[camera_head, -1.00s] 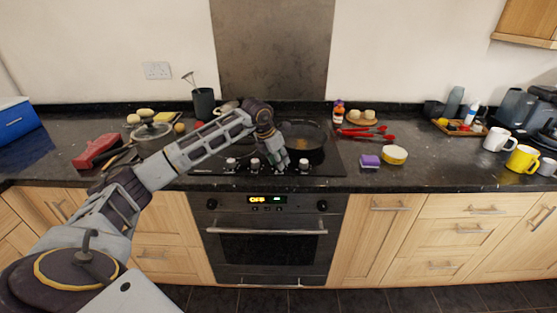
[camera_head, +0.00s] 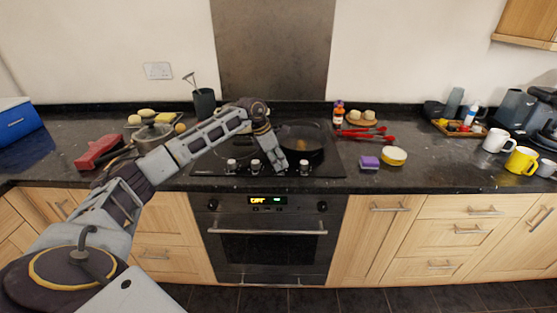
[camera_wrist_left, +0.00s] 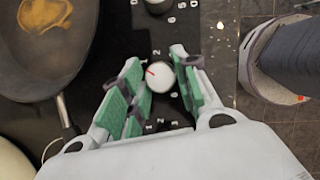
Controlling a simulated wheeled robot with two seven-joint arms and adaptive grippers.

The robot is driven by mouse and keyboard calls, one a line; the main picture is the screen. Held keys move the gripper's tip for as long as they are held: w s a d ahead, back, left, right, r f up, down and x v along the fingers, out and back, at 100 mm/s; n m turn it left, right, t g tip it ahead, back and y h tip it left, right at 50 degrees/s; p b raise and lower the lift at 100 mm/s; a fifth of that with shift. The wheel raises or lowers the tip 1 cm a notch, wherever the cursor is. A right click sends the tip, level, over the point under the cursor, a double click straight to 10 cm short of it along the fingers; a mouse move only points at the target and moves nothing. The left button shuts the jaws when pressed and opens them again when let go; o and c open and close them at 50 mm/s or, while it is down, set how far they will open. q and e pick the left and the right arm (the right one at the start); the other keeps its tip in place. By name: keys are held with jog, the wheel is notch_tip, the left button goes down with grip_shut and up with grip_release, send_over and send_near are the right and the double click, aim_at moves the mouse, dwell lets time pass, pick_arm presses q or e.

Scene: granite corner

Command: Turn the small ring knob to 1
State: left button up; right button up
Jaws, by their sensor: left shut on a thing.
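A row of pale knobs runs along the front of the black hob (camera_head: 216,171). My left gripper (camera_head: 280,168) reaches down to the row, just left of the rightmost knob (camera_head: 304,165), and hides the knob beneath it in the head view. In the left wrist view, my left gripper (camera_wrist_left: 163,88) has its green-padded fingers on either side of a white knob (camera_wrist_left: 160,79) and is shut on it. A red mark on this knob points up and left. White numerals are printed on the black surface around it. My right gripper is not in view.
A frying pan (camera_head: 303,136) with something yellowish inside sits behind the knobs; it also shows in the left wrist view (camera_wrist_left: 22,86). Another knob (camera_wrist_left: 157,5) is near.

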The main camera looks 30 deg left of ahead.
pick_arm(q)
jog(key=shift+r+m, duration=0.1)
jog(key=shift+m, duration=0.6)
jog(key=o, duration=1)
jog(key=shift+a+v, duration=0.15)
jog(key=shift+v, duration=2.85)
jog(key=shift+a+v, duration=0.1)
jog(key=shift+v, duration=2.85)
jog(key=shift+w, duration=0.15)
